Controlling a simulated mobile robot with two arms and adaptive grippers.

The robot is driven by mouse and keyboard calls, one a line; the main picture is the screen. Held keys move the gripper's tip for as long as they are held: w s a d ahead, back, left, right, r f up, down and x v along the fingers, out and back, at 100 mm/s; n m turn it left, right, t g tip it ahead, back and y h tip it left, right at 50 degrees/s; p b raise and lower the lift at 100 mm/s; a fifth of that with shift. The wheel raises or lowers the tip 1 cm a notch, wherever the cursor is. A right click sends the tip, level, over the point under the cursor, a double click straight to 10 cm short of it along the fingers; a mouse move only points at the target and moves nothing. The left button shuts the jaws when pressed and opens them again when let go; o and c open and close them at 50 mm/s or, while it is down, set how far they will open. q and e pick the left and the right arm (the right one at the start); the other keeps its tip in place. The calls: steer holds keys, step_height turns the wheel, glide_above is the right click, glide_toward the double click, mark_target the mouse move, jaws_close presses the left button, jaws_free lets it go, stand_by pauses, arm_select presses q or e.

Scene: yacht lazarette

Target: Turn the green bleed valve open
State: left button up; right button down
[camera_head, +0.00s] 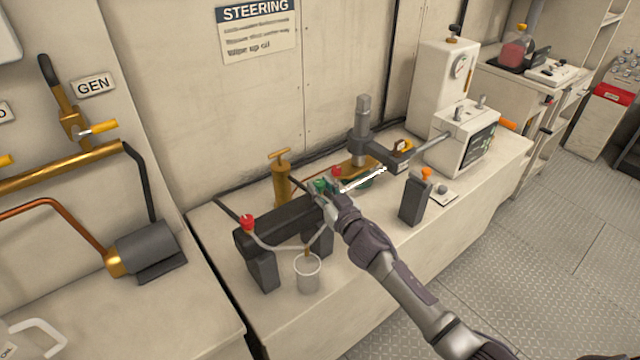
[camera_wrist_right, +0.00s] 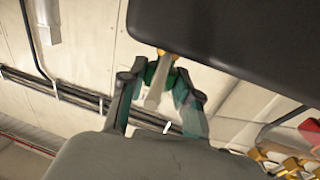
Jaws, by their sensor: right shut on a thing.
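The green bleed valve (camera_head: 319,184) sits on the dark cylinder-like body (camera_head: 280,220) on the bench, between a red knob on each side. My right gripper (camera_head: 324,198) reaches it from the front right and covers part of it. In the right wrist view, the fingers of my right gripper (camera_wrist_right: 157,88) are closed around the green valve (camera_wrist_right: 151,74), with a brass stem showing just above it. How far the valve is turned cannot be told. My left gripper is not in view.
Another red knob (camera_head: 336,171) is close to my gripper. A brass pump (camera_head: 281,180) stands behind. A dark box with an orange knob (camera_head: 414,200) stands right.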

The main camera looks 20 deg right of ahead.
steer(key=n+y, duration=0.1)
steer(key=n+y+p, duration=0.1)
steer(key=shift+w+d+r+g+y, duration=0.1)
steer(key=shift+d+r+g+y, duration=0.05)
steer(key=shift+d+g+y, duration=0.2)
steer(key=shift+n+g+y, duration=0.25)
steer(key=shift+n+y, duration=0.25)
steer(key=shift+y, duration=0.25)
steer(key=shift+w+d+f+n+g+y+b, duration=0.15)
steer(key=shift+n+g+y, duration=0.25)
steer(key=shift+y, duration=0.2)
steer(key=shift+s+a+f+n+g+y+b, duration=0.15)
steer(key=shift+n+g+y, duration=0.2)
steer(key=shift+y, duration=0.25)
steer(key=n+g+y+b, duration=0.1)
steer(key=g+y+b, duration=0.1)
steer(key=n+g+y+b, duration=0.1)
steer(key=n+g+b, duration=0.1)
steer(key=b, duration=0.1)
steer(key=n+g+y+b, duration=0.2)
steer(key=b, duration=0.1)
steer(key=shift+w+d+f+y, duration=0.15)
steer(key=shift+w+y, duration=0.1)
steer(key=shift+y, duration=0.05)
steer(key=shift+r+n+g+y+b, duration=0.25)
steer(key=shift+n+g+y+b, duration=0.15)
steer(key=shift+n+g+b, duration=0.45)
